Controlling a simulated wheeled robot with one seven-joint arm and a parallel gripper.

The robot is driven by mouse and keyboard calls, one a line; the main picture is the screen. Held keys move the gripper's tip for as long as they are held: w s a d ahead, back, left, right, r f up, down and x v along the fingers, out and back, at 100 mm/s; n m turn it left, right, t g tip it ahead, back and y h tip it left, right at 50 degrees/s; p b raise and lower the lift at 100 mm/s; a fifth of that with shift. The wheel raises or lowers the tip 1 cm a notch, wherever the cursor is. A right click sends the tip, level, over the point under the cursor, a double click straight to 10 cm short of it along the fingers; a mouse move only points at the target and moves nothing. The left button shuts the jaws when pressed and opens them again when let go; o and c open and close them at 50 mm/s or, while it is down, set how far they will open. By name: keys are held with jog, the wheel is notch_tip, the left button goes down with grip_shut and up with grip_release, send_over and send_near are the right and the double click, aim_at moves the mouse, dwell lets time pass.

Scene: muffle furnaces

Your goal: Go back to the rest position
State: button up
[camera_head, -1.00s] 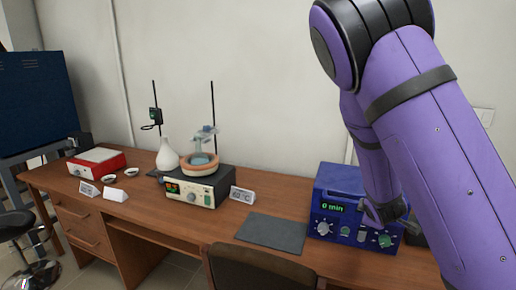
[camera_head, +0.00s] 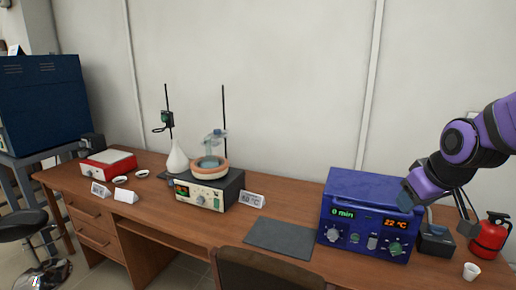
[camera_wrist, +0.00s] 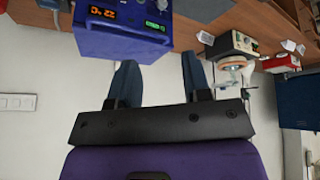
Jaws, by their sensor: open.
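My purple arm reaches in from the right in the head view. My gripper (camera_head: 438,200) is above the right end of the desk, by the right side of the blue muffle furnace (camera_head: 366,215). The furnace displays read "0 min" and "22 °C". In the wrist view the two blue-grey fingers of my gripper (camera_wrist: 160,75) are spread apart with nothing between them. The furnace (camera_wrist: 122,28) shows upside down beyond the fingers in that view. I cannot tell the exact gap between gripper and furnace.
A grey mat (camera_head: 280,237) lies left of the furnace. A hotplate stirrer (camera_head: 208,190) with a glass vessel stands further left, beside a white flask (camera_head: 177,160). A red fire extinguisher (camera_head: 490,236) and a white cup (camera_head: 470,271) are at the right. A chair (camera_head: 262,272) stands in front.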

jog(key=s+a+r+m, duration=0.1)
jog(key=s+r, duration=0.3)
jog(key=s, duration=0.4)
jog(key=s+a+r+m, duration=0.1)
jog(key=s+r, duration=0.4)
jog(key=s, duration=0.3)
jog(key=shift+s+a+m+g, duration=0.3)
jog(key=shift+a+m, duration=0.05)
jog(key=shift+m, duration=0.05)
